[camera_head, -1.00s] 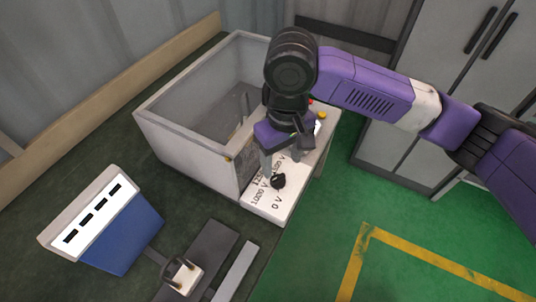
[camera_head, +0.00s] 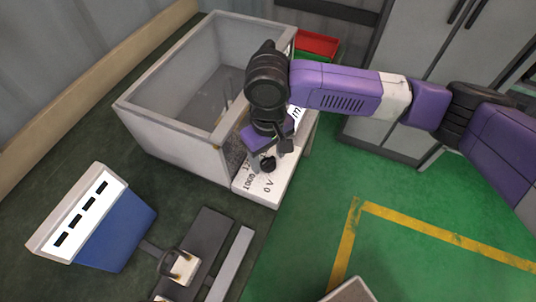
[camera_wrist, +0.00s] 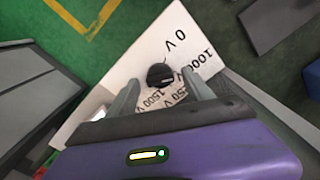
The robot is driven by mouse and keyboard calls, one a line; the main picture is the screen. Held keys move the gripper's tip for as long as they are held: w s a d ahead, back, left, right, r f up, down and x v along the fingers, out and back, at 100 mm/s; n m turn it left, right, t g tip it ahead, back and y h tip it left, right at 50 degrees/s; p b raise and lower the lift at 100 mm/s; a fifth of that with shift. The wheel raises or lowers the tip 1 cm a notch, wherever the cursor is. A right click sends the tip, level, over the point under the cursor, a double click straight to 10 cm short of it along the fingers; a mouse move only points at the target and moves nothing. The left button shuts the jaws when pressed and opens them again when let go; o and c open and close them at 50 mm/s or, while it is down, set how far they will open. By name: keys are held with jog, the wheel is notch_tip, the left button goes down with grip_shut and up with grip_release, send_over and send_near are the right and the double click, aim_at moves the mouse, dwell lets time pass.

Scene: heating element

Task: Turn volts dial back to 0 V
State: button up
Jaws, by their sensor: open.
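The volts dial (camera_head: 267,164) is a small black knob on the sloped white panel (camera_head: 272,192) at the front of a grey box. Printed labels around it include 0 V and 1000 V; others are partly covered. In the wrist view the dial (camera_wrist: 160,75) lies between the fingertips, with 0 V beyond it. My gripper (camera_head: 267,153) is open, its fingers on either side of the dial. I cannot tell whether they touch it. Which label the dial points at is too small to tell.
The open-topped grey box (camera_head: 165,145) stands behind the panel. A blue display unit (camera_head: 113,232) with a white face and a small metal fixture (camera_head: 180,266) stand to the left. A red tray (camera_head: 317,43) is behind. Green floor (camera_head: 400,245) to the right is mostly clear.

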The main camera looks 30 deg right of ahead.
grip_shut()
jog(key=shift+n, duration=0.3)
jog(key=n+p, duration=0.1)
jog(key=n, duration=0.4)
jog(key=shift+r, duration=0.1)
jog(key=n, duration=0.6)
jog(key=shift+n, duration=0.3)
dwell(0.5)
grip_release()
